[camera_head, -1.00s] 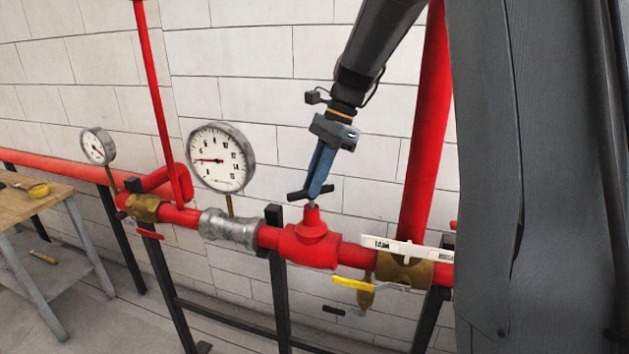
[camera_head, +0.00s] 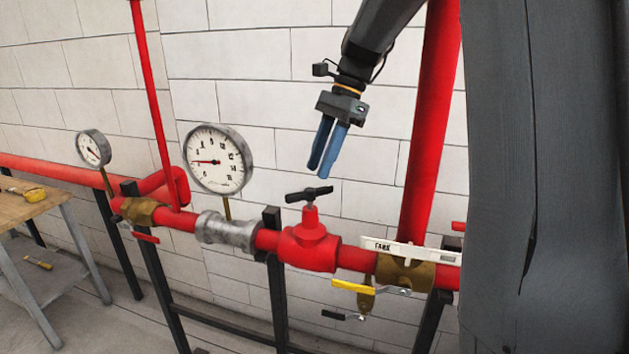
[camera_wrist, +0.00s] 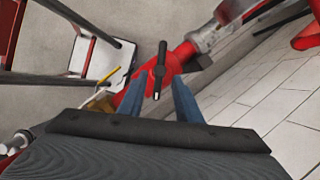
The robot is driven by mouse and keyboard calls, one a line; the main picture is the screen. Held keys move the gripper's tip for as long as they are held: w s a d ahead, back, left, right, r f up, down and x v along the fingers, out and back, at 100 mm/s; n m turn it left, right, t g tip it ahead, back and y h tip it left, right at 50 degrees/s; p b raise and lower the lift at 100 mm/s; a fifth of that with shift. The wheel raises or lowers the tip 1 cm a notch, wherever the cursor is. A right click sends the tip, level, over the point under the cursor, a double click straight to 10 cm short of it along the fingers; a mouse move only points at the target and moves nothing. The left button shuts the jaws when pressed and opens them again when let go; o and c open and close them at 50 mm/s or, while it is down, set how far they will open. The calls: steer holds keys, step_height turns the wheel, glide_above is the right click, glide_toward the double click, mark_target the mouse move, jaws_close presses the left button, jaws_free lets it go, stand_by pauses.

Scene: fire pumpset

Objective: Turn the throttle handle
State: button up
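The throttle handle (camera_head: 309,194) is a black bar on top of the red valve body (camera_head: 309,246) on the red pipe. My gripper (camera_head: 321,173) is above the handle, pointing down, with its two blue fingers a little apart. It is open and empty, with a gap between the fingertips and the handle. In the wrist view, the handle (camera_wrist: 159,70) lies ahead, roughly centred between the fingers (camera_wrist: 155,95), its bar running up and down the picture. The handle stem is mostly hidden under the bar.
A large pressure gauge (camera_head: 215,160) stands left of the valve. A yellow lever (camera_head: 357,287) and a white label bar (camera_head: 410,250) are to the right. A wooden workbench (camera_head: 35,205) is at far left.

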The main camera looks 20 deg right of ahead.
steer(key=shift+v, duration=1.3)
steer(key=s+a+f+n+g+b, duration=0.3)
steer(key=s+a+f+n+b, duration=0.15)
steer(key=s+a+f, duration=0.4)
steer(key=s+d+f+n+t+h, duration=0.2)
steer(key=s+f+n, duration=0.2)
steer(key=f, duration=0.5)
steer(key=s+d+f+n+t+h, duration=0.2)
steer(key=s+f+n+t, duration=0.1)
steer(key=s+f+n, duration=0.2)
step_height(320, 180, down, 4)
steer(key=n, duration=0.2)
steer(key=shift+s+d+n, duration=0.15)
steer(key=shift+d+n, duration=0.15)
steer(key=shift+n, duration=0.05)
